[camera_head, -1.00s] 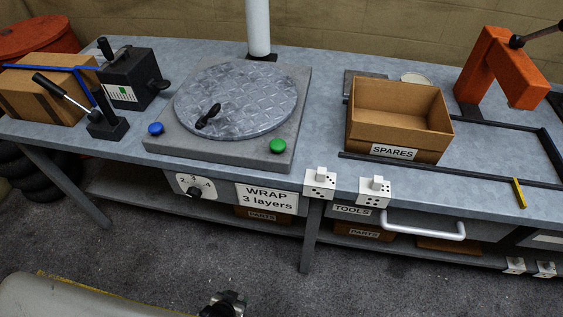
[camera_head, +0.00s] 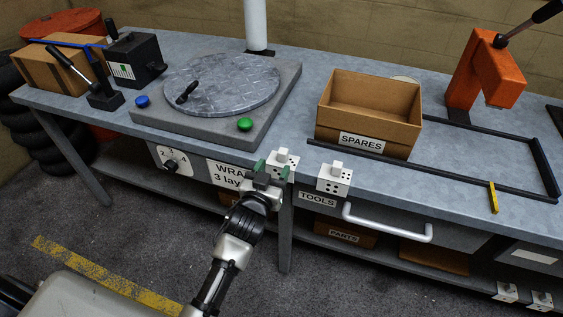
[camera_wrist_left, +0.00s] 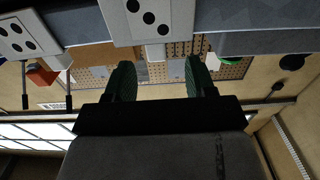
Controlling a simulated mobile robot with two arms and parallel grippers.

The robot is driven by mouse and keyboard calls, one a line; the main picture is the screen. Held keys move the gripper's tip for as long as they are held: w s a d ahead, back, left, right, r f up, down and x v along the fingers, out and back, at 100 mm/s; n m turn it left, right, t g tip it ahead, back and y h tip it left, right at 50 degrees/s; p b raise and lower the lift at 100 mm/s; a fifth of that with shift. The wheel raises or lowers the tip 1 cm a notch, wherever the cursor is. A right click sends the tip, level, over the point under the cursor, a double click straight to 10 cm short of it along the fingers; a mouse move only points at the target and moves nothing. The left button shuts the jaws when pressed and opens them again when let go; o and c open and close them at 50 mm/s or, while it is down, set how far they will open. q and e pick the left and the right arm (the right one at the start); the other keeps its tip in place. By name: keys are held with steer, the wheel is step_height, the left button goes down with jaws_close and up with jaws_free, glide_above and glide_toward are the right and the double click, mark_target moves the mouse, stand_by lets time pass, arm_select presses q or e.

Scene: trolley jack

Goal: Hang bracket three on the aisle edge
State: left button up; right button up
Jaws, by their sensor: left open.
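A white bracket (camera_head: 283,158) with black dots sits at the bench's front edge, below the turntable. In the left wrist view it is the white block (camera_wrist_left: 148,18) at the top, with a diagonal of three dots showing; its upper part is cut off. A second white bracket (camera_head: 334,180), with several dots, sits on the same edge to its right and also shows in the left wrist view (camera_wrist_left: 15,38). My left gripper (camera_head: 272,169) is open, its green fingers right at the first bracket and partly covering it. I cannot tell whether they touch. My right gripper is out of view.
Two more white brackets (camera_head: 507,292) (camera_head: 541,300) sit low at the far right. The SPARES box (camera_head: 365,142), green button (camera_head: 245,124) and turntable (camera_head: 225,85) are on the bench (camera_head: 290,185). A drawer handle (camera_head: 388,222) sticks out below. The floor in front is clear.

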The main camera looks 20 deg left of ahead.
mark_target(282, 157)
arm_select(q)
steer(key=w, duration=0.5)
steer(key=shift+w+d, duration=0.25)
steer(key=shift+d, duration=0.1)
steer(key=shift+r, duration=0.1)
steer(key=c, duration=1)
steer(key=shift+r, duration=0.1)
